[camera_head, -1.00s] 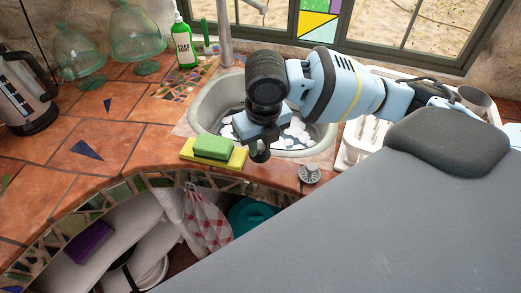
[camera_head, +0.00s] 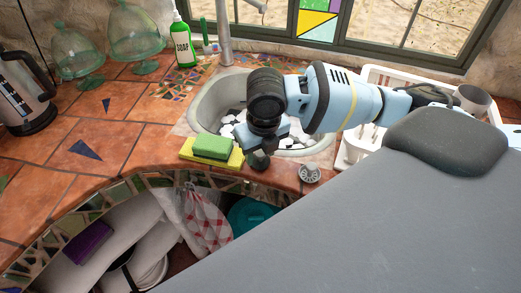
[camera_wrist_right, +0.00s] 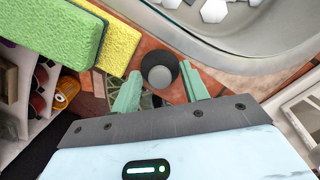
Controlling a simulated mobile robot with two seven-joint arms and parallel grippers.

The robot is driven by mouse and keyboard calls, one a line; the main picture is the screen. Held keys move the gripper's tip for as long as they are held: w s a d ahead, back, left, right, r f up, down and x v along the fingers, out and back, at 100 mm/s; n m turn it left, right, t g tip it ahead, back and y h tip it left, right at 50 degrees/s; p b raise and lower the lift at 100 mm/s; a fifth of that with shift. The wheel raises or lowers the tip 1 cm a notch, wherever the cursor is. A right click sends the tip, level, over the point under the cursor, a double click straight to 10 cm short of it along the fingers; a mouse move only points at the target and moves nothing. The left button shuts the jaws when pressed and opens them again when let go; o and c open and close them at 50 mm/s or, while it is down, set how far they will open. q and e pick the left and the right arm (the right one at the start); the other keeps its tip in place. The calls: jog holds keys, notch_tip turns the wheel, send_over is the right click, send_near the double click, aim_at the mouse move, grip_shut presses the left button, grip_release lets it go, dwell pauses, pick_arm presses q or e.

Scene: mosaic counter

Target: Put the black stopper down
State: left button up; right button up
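The black stopper (camera_head: 258,161) is under my right gripper (camera_head: 260,149) at the front rim of the sink, just right of the sponges. In the right wrist view the stopper (camera_wrist_right: 160,72), round with a grey centre, sits between the tips of the two green fingers of my right gripper (camera_wrist_right: 160,76). My left gripper is in neither view.
A green sponge (camera_head: 212,147) on a yellow one (camera_head: 236,159) lies close left of the stopper. A metal strainer (camera_head: 310,173) is to its right. The sink (camera_head: 208,105) is behind. Free tiles (camera_head: 85,185) spread left. Open shelves lie below the counter edge.

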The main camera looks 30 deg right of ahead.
aim_at(262, 165)
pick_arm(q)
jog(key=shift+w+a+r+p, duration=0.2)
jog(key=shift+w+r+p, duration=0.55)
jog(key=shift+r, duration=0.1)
pick_arm(e)
notch_tip(262, 165, up, 12)
jog(key=s, duration=0.1)
jog(key=shift+s+r, duration=0.15)
jog(key=shift+s, duration=0.05)
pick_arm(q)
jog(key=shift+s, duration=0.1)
pick_arm(e)
jog(key=shift+a, duration=0.15)
